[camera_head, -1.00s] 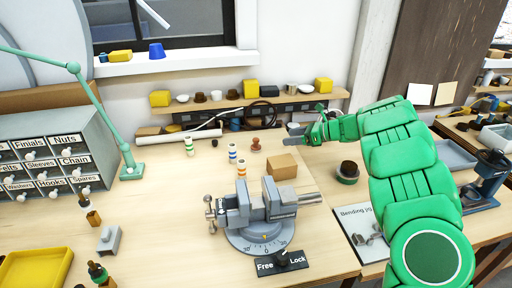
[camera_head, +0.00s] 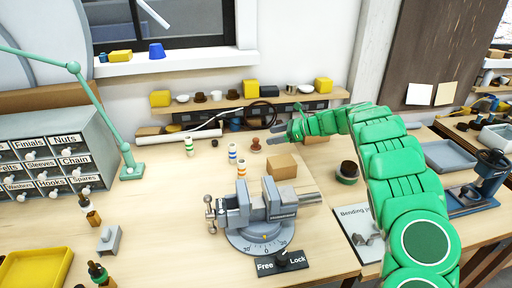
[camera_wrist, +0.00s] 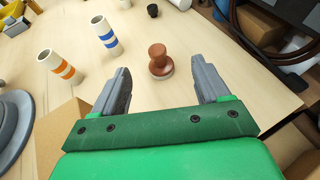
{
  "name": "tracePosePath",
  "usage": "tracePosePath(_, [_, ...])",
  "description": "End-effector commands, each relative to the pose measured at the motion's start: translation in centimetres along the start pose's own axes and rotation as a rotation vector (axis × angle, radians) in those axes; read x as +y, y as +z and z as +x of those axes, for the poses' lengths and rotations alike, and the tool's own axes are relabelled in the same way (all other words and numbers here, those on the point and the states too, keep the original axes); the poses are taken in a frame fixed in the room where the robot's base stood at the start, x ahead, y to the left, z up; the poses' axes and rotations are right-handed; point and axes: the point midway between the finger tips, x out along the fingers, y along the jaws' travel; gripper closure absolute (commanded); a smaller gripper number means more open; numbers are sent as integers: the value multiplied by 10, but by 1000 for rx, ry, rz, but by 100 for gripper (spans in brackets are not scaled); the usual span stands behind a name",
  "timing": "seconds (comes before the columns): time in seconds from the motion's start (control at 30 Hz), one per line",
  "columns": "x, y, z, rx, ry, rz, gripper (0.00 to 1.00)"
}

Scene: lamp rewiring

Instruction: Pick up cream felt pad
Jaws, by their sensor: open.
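I cannot pick out a cream felt pad with certainty in either view. My gripper (camera_head: 279,132) is above the back of the wooden bench, right of its middle. In the wrist view my gripper (camera_wrist: 163,82) is open, with two grey fingers apart and nothing between their tips. A brown knobbed piece like a stamp (camera_wrist: 160,61) stands on the bench just beyond the gap between the fingers. The same stamp-like piece (camera_head: 256,145) shows in the head view, left of and below the gripper.
A blue-banded tube (camera_wrist: 105,36) and an orange-banded tube (camera_wrist: 62,67) stand left of the fingers. A cardboard box (camera_head: 282,166) and a grey vise (camera_head: 258,207) are nearer the front. A shelf (camera_head: 225,104) with small items runs along the back wall.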

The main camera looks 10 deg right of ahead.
Motion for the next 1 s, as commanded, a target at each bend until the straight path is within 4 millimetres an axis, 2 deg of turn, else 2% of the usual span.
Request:
tracePosePath(0.1, [0, -15, 6, -1, 1, 2, 25])
tracePosePath(0.27, [0, -22, 10, 0, 1, 0, 25])
tracePosePath(0.77, [2, -21, 47, 0, 3, -2, 25])
tracePosePath(1.0, [4, -19, 78, 0, 2, -2, 25])
